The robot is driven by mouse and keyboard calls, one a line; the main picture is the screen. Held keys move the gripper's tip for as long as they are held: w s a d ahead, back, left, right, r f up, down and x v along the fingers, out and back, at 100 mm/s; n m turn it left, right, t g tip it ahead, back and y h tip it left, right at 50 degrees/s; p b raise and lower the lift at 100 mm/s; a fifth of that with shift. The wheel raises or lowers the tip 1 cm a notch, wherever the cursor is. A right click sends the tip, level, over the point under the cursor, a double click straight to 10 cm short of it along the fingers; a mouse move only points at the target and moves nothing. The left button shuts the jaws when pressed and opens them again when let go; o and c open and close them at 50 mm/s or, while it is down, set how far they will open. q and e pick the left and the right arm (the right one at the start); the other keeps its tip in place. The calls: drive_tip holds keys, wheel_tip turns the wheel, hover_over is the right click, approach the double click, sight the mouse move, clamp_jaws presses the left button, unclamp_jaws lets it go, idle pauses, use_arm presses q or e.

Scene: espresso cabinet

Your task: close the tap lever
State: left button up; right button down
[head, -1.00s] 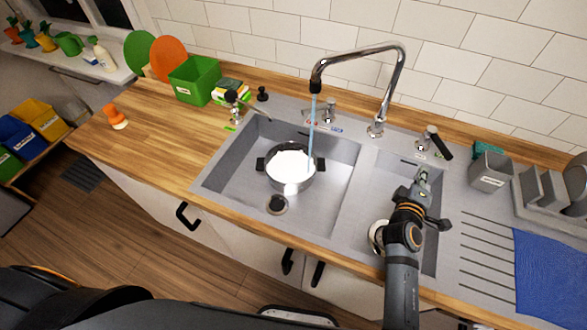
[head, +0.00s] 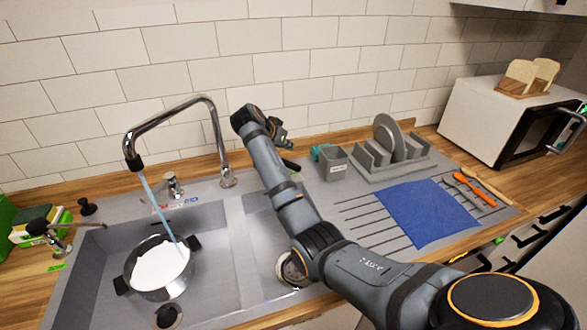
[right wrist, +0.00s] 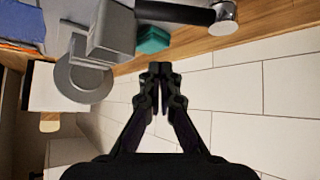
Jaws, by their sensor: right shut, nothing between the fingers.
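The tap lever, a black handle (right wrist: 176,13) on a chrome body (right wrist: 225,17), shows at the top of the right wrist view. In the head view my right arm hides most or all of it. My right gripper (head: 285,141) is shut and empty, raised above the counter behind the sink. In the right wrist view its fingertips (right wrist: 160,68) are apart from the lever. The chrome tap (head: 215,125) pours a stream of water (head: 156,203) into a pot (head: 160,268) in the left basin. My left gripper is out of view.
A grey holder (head: 335,165), a green sponge (right wrist: 153,40) and a dish rack (head: 385,160) stand right of my gripper. A blue cloth (head: 428,213) lies on the drainer. The tiled wall (head: 330,60) is close behind. A microwave (head: 495,115) stands far right.

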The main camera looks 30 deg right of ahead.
drive_tip(key=w+d+f+m+p, duration=0.1)
drive_tip(key=w+d+f+p, duration=0.15)
drive_tip(key=d+f, duration=0.4)
drive_tip(key=shift+g, duration=0.3)
drive_tip(key=a, duration=0.1)
drive_tip(key=s+a+p, duration=0.1)
drive_tip(key=a+p, duration=0.1)
drive_tip(key=shift+s+a, duration=0.4)
drive_tip(key=shift+f, duration=0.15)
